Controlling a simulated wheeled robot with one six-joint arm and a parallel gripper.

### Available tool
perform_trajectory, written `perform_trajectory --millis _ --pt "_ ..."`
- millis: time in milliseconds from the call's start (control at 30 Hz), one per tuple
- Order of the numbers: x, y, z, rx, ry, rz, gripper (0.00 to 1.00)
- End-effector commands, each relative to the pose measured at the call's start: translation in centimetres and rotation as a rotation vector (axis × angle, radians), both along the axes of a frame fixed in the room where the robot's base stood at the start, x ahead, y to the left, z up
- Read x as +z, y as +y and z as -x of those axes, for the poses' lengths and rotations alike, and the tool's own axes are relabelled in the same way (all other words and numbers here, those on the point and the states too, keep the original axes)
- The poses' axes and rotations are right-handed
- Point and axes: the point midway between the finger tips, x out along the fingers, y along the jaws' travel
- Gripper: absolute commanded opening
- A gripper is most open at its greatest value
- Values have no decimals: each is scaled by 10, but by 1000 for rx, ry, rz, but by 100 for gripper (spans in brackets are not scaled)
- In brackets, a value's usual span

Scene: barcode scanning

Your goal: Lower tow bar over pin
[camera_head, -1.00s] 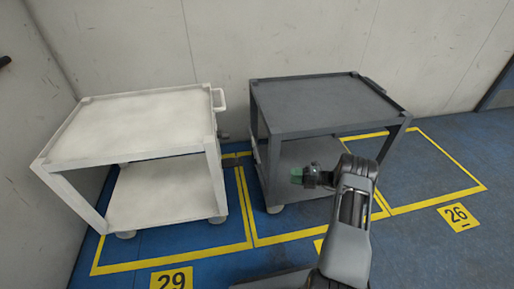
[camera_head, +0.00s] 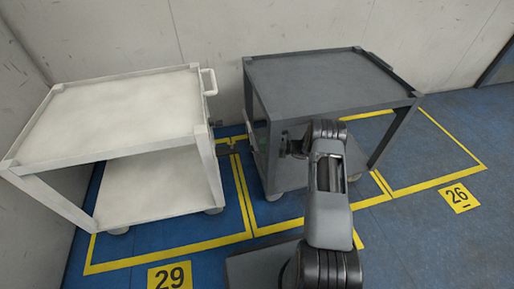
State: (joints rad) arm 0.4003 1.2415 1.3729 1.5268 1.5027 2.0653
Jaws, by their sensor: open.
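A white two-shelf cart (camera_head: 120,112) stands on the left and a dark grey two-shelf cart (camera_head: 325,85) on the right. Small dark hardware (camera_head: 230,147) sits low in the gap between them. It may be the tow bar and pin, but it is too small to tell them apart or to see whether the bar is raised.
The white cart has a handle (camera_head: 209,82) facing the gap. Walls stand behind and at the left. Yellow lines mark floor bays, with a 29 plate (camera_head: 170,276) and a 26 plate (camera_head: 460,198). Blue floor is free at the right.

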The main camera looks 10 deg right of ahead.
Motion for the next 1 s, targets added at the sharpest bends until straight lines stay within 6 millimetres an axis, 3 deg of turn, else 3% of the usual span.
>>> perform_trajectory --millis 100,300,667,1000 --pt "-3 16 -6 4 -1 -1 44" --pt "-3 30 -12 3 0 0 44" --pt "-3 34 -13 2 0 0 44" --pt "-3 33 -13 3 0 0 14"
